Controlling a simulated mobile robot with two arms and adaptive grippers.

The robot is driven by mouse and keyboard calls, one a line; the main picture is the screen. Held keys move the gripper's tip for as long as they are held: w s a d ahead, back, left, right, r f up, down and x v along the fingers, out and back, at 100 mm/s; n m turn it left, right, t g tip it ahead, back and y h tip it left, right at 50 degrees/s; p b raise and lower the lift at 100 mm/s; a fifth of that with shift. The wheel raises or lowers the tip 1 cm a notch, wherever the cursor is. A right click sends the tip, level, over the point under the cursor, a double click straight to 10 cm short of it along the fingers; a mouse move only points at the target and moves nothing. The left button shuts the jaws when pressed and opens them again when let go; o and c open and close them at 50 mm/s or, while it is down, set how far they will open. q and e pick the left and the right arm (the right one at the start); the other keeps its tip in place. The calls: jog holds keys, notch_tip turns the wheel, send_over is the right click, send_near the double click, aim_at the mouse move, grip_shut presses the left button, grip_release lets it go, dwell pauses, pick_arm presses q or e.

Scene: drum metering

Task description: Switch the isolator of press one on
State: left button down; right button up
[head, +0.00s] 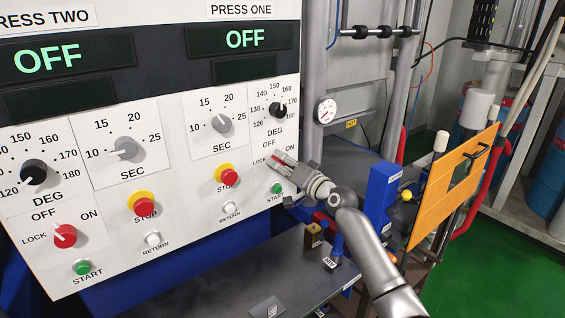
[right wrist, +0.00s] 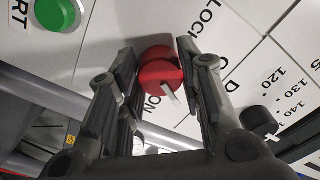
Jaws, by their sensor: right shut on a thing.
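The isolator of press one is a red rotary knob (right wrist: 160,72) with a white pointer line, seen in the right wrist view. My right gripper (right wrist: 158,75) has its two fingers on either side of the knob and is shut on it. In the head view the right gripper (head: 280,162) is at the lower right of the press one panel (head: 248,130), among the LOCK, OFF and ON labels, and mostly hides the knob. The pointer appears to lie between OFF and ON; its exact position is unclear. The press one display (head: 245,39) reads OFF. My left gripper is not in view.
A green START button (head: 277,188) and a red STOP button (head: 227,174) are close to my right gripper. The press two isolator (head: 64,236) is at the lower left. A blue post (head: 381,196) and an orange panel (head: 450,190) stand to the right.

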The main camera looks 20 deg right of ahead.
jog(key=m+p, duration=0.1)
jog(key=m, duration=0.2)
jog(key=shift+m, duration=0.4)
jog(key=m+p, duration=0.2)
jog(key=m, duration=0.2)
jog(key=shift+m, duration=0.3)
jog(key=o, duration=1)
jog(key=v, duration=1.2)
